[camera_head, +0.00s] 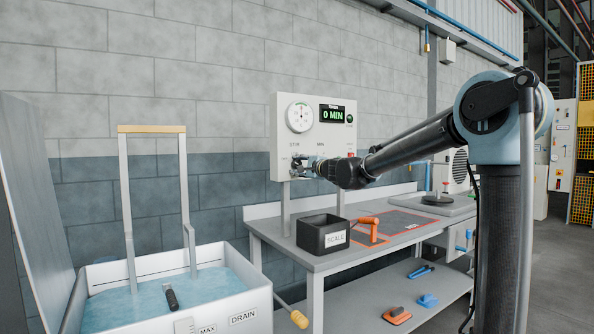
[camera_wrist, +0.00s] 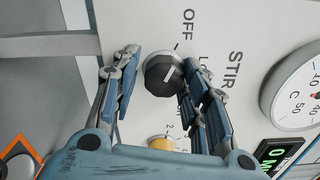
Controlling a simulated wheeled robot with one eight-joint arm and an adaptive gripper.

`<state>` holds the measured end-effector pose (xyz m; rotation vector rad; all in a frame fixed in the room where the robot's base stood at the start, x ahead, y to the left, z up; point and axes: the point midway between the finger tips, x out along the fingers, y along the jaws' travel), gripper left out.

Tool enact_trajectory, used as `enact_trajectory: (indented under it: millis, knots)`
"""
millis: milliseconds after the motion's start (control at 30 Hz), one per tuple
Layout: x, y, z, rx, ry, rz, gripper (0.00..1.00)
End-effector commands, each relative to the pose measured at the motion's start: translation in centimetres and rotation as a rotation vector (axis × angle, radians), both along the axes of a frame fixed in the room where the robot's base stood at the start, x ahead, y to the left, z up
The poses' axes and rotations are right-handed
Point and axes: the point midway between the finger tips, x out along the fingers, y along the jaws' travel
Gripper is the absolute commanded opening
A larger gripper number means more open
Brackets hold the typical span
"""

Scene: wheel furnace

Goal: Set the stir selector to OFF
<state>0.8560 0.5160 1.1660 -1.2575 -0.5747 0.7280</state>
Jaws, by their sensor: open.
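The stir selector (camera_wrist: 163,75) is a dark faceted knob on the white control panel in the wrist view. "OFF" and "STIR" are printed beside it; another label starting with "L" is partly hidden by a finger. A pale line marks the knob's face, but I cannot tell for certain which label it points to. My gripper (camera_wrist: 158,92) is open, one finger on each side of the knob, with a visible gap at the left finger. In the head view, my gripper (camera_head: 300,167) is at the lower left of the panel (camera_head: 280,120) and hides the knob.
A yellow knob (camera_wrist: 162,144) sits close by between the fingers' bases. The panel carries a round gauge (camera_head: 300,117) and a "0 MIN" display (camera_head: 332,114). Below are a black scale box (camera_head: 312,248) and an orange-handled tool (camera_head: 368,225) on the bench. A water tank (camera_head: 245,300) stands left.

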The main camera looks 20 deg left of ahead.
Motion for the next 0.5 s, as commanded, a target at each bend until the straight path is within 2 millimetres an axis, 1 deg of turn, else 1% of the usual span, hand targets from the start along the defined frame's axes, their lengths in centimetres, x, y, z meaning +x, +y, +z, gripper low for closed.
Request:
enact_trajectory:
  millis: [267,367,500]
  knots:
    - [-0.3,0.0,0.2,0.001,0.001,0.005,0.54]
    - [-0.7,-0.5,0.2,0.001,0.001,0.004,0.54]
    - [-1.7,-1.9,0.1,0.001,0.002,0.003,0.54]
